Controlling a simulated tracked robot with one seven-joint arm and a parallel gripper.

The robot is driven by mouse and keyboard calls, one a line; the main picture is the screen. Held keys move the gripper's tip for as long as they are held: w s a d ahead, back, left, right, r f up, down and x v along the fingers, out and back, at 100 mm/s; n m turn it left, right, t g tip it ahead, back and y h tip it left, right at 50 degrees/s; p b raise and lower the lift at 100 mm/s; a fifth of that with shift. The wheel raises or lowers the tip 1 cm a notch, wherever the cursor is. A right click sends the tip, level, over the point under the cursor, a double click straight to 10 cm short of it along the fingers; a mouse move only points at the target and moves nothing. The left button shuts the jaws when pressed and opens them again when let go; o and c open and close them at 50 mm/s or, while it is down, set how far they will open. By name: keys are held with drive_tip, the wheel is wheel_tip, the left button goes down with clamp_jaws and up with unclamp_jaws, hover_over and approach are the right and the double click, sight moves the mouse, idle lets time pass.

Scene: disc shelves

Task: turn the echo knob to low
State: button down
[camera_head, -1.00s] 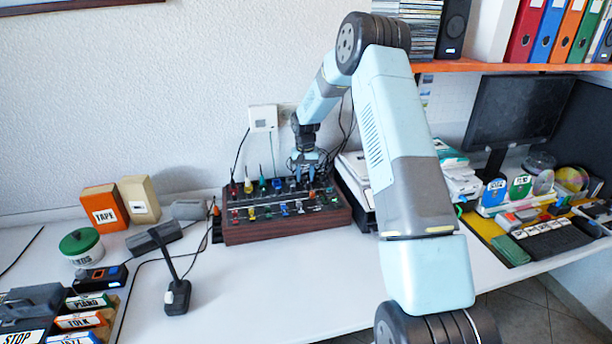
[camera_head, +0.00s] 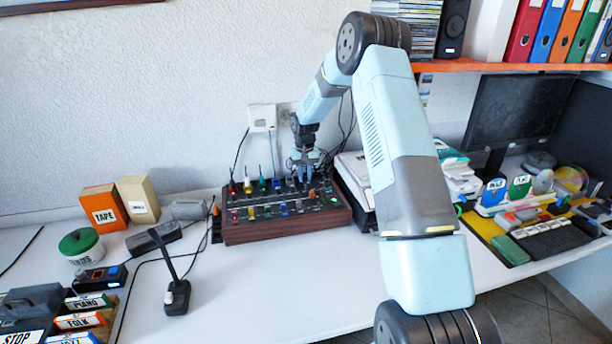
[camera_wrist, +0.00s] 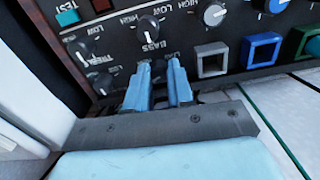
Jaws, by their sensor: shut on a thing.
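The wood-sided mixer console (camera_head: 292,232) stands against the wall with rows of coloured controls on its dark panel. My gripper (camera_head: 305,181) reaches down onto its back right part. In the wrist view my gripper (camera_wrist: 160,68) has its two blue fingers shut on a small knob, which is mostly hidden between them. A LOW mark shows beside the fingertips, but this knob's name is hidden. A black knob (camera_wrist: 149,26) marked BASS sits just beyond the fingers. Another black knob (camera_wrist: 84,53) is to the left.
In the wrist view a grey knob (camera_wrist: 215,15), a grey square button (camera_wrist: 210,58) and a blue one (camera_wrist: 263,49) lie to the right of the fingers. A desk microphone (camera_head: 177,296) stands in front left. The white table (camera_head: 290,290) before the console is clear.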

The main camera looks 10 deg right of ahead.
sight(305, 177)
drive_tip(key=n, duration=0.5)
drive_tip(key=shift+d, duration=0.1)
drive_tip(key=shift+n, duration=0.4)
drive_tip(key=c, duration=1)
unclamp_jaws()
drive_tip(key=shift+w+r, duration=0.1)
drive_tip(key=shift+r, duration=3.8)
